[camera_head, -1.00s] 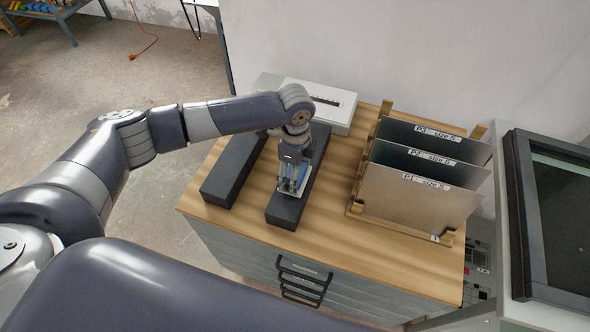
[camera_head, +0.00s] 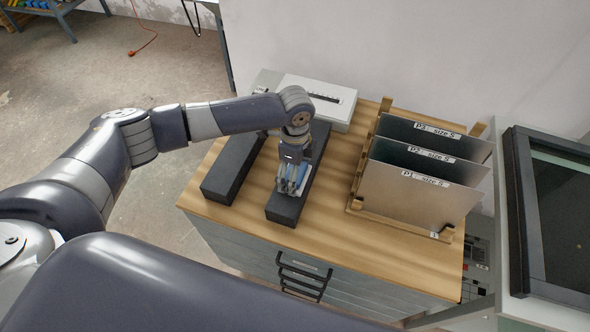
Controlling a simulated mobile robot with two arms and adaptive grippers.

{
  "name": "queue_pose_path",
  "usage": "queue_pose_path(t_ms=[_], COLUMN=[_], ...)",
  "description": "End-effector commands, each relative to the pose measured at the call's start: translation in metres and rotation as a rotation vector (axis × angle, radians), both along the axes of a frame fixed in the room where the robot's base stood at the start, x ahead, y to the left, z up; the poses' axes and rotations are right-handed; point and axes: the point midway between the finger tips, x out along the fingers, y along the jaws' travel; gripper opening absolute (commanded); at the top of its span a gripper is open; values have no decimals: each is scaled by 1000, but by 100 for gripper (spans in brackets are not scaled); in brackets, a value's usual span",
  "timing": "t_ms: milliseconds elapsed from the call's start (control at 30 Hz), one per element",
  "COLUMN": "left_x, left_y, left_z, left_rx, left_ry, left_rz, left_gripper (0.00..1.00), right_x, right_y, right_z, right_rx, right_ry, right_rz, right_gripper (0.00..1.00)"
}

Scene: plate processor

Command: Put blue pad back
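The blue pad (camera_head: 304,183) lies at the near part of the right-hand black block (camera_head: 285,209), largely hidden by my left gripper. My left gripper (camera_head: 291,190) points down over the pad and the block, its fingers spread apart around the pad's place. Whether the fingertips still touch the pad is hard to see. My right gripper is not in view.
A second black block (camera_head: 228,178) lies to the left. A white box (camera_head: 322,97) with a dark slot stands behind. A wooden rack (camera_head: 358,205) with labelled plates (camera_head: 415,200) stands to the right on the wooden top (camera_head: 345,250). A dark-framed machine (camera_head: 520,220) is at far right.

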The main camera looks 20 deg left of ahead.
Motion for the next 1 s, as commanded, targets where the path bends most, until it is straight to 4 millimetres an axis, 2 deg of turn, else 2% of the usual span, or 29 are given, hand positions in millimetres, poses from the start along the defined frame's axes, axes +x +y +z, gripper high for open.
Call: queue_pose_path(t_ms=[167, 400, 600, 800, 1000], left_x=[2, 2, 1, 1, 0], left_y=[0, 0, 0, 0, 0], left_z=[20, 72, 106, 121, 122], left_rx=[-1, -1, -1, 0, 0], left_ry=[-5, -6, -3, -2, 0], left_rz=[0, 0, 0, 1, 1], left_gripper=[91, 91, 91, 91, 91], right_x=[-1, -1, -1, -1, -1], right_y=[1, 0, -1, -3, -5], right_z=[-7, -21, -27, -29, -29], right_rx=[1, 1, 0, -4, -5], right_ry=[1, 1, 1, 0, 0], right_rz=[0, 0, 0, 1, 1], right_gripper=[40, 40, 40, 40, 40])
